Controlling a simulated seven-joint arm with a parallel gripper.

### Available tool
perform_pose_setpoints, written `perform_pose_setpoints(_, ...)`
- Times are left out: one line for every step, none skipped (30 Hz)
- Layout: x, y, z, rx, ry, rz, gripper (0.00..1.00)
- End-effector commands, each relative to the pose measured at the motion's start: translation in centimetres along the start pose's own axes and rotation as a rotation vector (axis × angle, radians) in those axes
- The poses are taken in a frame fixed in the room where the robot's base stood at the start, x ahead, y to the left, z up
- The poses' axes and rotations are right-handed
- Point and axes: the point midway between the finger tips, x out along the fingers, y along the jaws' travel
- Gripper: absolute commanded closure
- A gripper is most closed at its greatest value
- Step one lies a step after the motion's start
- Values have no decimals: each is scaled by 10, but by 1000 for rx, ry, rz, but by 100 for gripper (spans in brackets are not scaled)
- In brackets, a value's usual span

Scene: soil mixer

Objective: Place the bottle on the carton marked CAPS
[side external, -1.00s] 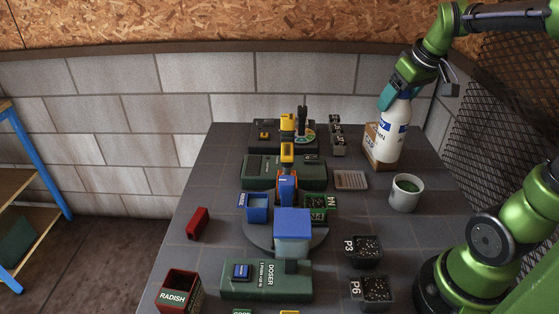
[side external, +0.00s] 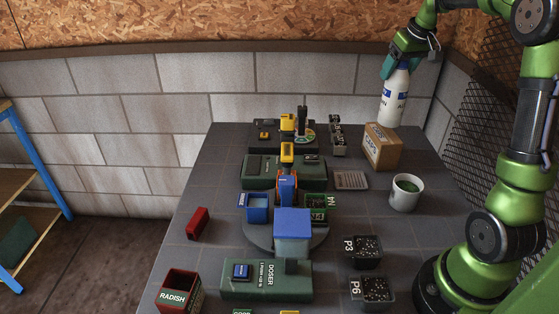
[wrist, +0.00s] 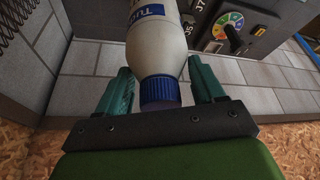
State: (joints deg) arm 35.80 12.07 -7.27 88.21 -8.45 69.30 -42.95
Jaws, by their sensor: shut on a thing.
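The white bottle (side external: 394,98) with a blue-and-white label is upright in my gripper (side external: 399,66), near the back right of the table. In the wrist view, its blue cap (wrist: 160,91) is between the two teal fingers of my gripper (wrist: 163,88), and its base is out of frame. The brown carton (side external: 382,150) with dark lettering on its side stands on the table below the bottle. In the side view the bottle's base shows close to the carton's top; I cannot tell whether it is above or behind it.
Green machines (side external: 284,172) fill the table's middle. A dark mesh panel (side external: 487,130) is on the right.

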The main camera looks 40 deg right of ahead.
Motion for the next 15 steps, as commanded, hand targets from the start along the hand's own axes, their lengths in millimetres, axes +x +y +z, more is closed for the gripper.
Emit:
perform_pose_setpoints(1, 2, -4, 0, 3, 1, 100)
perform_pose_setpoints(1, 2, -6, 0, 3, 1, 100)
perform_pose_setpoints(2, 3, -8, -1, 4, 2, 100)
perform_pose_setpoints(3, 3, -10, -1, 4, 2, 100)
perform_pose_setpoints(5, 4, -12, -1, 3, 2, 100)
perform_pose_setpoints(9, 5, -15, -1, 3, 1, 100)
perform_pose_setpoints(13, 5, -11, 0, 1, 0, 100)
perform_pose_setpoints(18, 5, -8, 0, 0, 0, 100)
perform_pose_setpoints(24, 4, -6, 0, 1, 0, 100)
perform_pose_setpoints(28, 4, -4, -1, 1, 0, 100)
perform_pose_setpoints(31, 4, -3, -1, 3, 0, 100)
perform_pose_setpoints(34, 4, -2, -2, 3, 0, 100)
perform_pose_setpoints(36, 4, -1, -2, 3, 0, 100)
perform_pose_setpoints(37, 4, -1, -2, 5, 1, 100)
perform_pose_setpoints(38, 4, 0, -3, 6, 1, 100)
